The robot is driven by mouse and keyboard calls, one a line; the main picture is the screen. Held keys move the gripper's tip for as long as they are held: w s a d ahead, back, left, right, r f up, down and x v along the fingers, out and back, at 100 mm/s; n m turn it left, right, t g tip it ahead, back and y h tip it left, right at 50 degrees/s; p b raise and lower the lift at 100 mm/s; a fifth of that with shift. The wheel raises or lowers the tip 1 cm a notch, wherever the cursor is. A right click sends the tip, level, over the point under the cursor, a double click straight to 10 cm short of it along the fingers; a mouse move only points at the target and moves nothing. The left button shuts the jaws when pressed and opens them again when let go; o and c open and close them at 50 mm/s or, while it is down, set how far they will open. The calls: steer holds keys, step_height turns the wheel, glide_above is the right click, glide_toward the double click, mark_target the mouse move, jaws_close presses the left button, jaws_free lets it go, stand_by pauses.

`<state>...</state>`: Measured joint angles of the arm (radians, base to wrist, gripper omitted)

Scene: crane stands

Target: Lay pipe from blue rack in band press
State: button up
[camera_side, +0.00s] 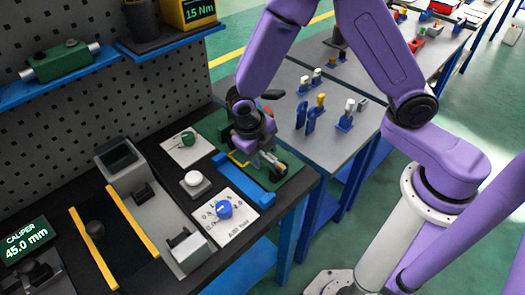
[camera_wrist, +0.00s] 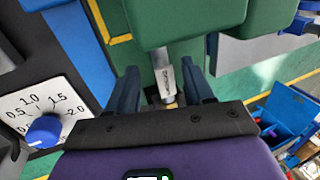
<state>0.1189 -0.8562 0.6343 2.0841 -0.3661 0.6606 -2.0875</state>
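My gripper (camera_side: 258,155) is low over a green device at the right end of the black bench. In the wrist view its two dark blue fingers (camera_wrist: 162,85) stand apart. A short grey metal cylinder (camera_wrist: 163,80) with small print lies between them, with gaps visible on both sides, so the gripper looks open. I cannot tell whether this is the pipe. Green blocks (camera_wrist: 190,22) cover the top of that view. Blue stands (camera_side: 306,117) are on the grey table behind; I cannot tell which is the blue rack. Which fixture is the band press is also unclear.
A blue bar (camera_side: 243,180) and a blue-knobbed dial plate (camera_side: 224,212) lie in front of the green device. A black bed with yellow strips (camera_side: 84,245) is at left. A caliper readout (camera_side: 25,240) shows 45.0 mm. A pegboard wall (camera_side: 60,110) bounds the bench's back.

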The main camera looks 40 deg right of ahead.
steer(key=v, duration=1.7)
steer(key=shift+r, duration=0.15)
steer(key=s+d+m+y, duration=0.2)
steer(key=s+d+m, duration=0.5)
steer(key=s+m, duration=0.3)
steer(key=s+d+f+m+y, duration=0.1)
steer(key=s+d+m, duration=0.6)
steer(key=s+m, duration=0.4)
steer(key=shift+s+m+y, duration=0.15)
steer(key=shift+m+y, duration=0.25)
steer(key=shift+m, duration=0.8)
